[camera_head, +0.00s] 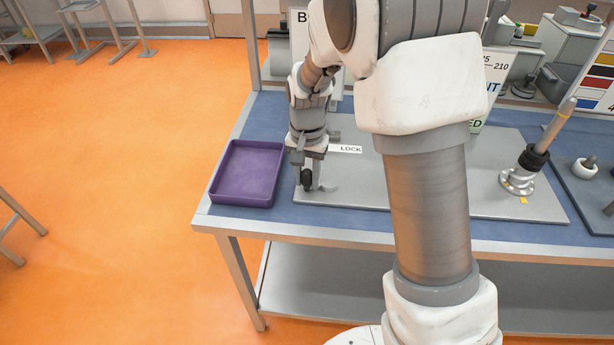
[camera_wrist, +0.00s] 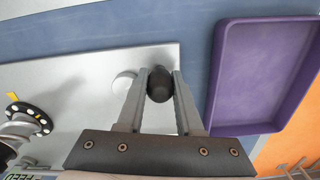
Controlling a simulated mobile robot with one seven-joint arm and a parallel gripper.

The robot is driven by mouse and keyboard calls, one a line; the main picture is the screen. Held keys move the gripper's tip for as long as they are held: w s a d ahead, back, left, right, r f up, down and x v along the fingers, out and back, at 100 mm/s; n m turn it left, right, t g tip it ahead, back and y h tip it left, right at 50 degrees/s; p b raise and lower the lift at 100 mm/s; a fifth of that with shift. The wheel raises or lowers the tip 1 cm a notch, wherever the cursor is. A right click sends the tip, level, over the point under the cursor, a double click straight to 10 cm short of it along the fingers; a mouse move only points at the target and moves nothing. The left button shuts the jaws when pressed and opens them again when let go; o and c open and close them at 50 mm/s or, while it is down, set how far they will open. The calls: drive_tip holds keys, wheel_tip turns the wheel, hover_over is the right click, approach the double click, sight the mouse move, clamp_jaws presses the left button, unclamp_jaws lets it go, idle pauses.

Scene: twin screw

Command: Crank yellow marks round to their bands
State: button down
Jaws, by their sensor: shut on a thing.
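My gripper (camera_head: 309,180) points down at the left part of the grey plate (camera_head: 470,150). In the wrist view its two fingers (camera_wrist: 160,78) are shut on a black rounded knob (camera_wrist: 159,86). A pale round disc (camera_wrist: 123,82) lies beside the left finger. A black dial with white dots (camera_wrist: 38,112) and a yellow mark (camera_wrist: 12,97) shows at the left of the wrist view. In the head view a silver flanged base with a tilted handle (camera_head: 518,180) stands on the plate's right, with a yellow patch (camera_head: 523,200) at its foot. My arm hides the plate's middle.
A purple tray (camera_head: 248,174) sits left of the plate, close to my gripper; it also shows in the wrist view (camera_wrist: 225,75). A LOCK label (camera_head: 345,149) lies behind my gripper. Signs and machines line the back. A dark board with knobs (camera_head: 585,168) is at the right.

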drive_tip(key=shift+s+d+f+n, duration=0.15)
drive_tip(key=shift+s+n, duration=0.15)
drive_tip(key=shift+n, duration=0.35)
drive_tip(key=shift+s+d+r+n, duration=0.1)
drive_tip(key=shift+s+n, duration=0.15)
drive_tip(key=shift+n, duration=0.4)
drive_tip(key=s+n, duration=0.1)
drive_tip(key=n, duration=0.1)
drive_tip(key=d+n, duration=0.1)
drive_tip(key=n, duration=0.1)
drive_tip(key=shift+s+d, duration=0.1)
drive_tip(key=shift+s, duration=0.3)
drive_tip(key=n, duration=0.1)
drive_tip(key=d+n, duration=0.1)
drive_tip(key=n, duration=0.1)
drive_tip(key=shift+s, duration=0.35)
drive_tip(key=shift+s+d+n, duration=0.15)
drive_tip(key=shift+d+n, duration=0.25)
drive_tip(key=shift+n, duration=0.5)
drive_tip(key=shift+s+d+n, duration=0.15)
drive_tip(key=shift+d+n, duration=0.25)
drive_tip(key=shift+n, duration=0.5)
drive_tip(key=c, duration=0.6)
unclamp_jaws()
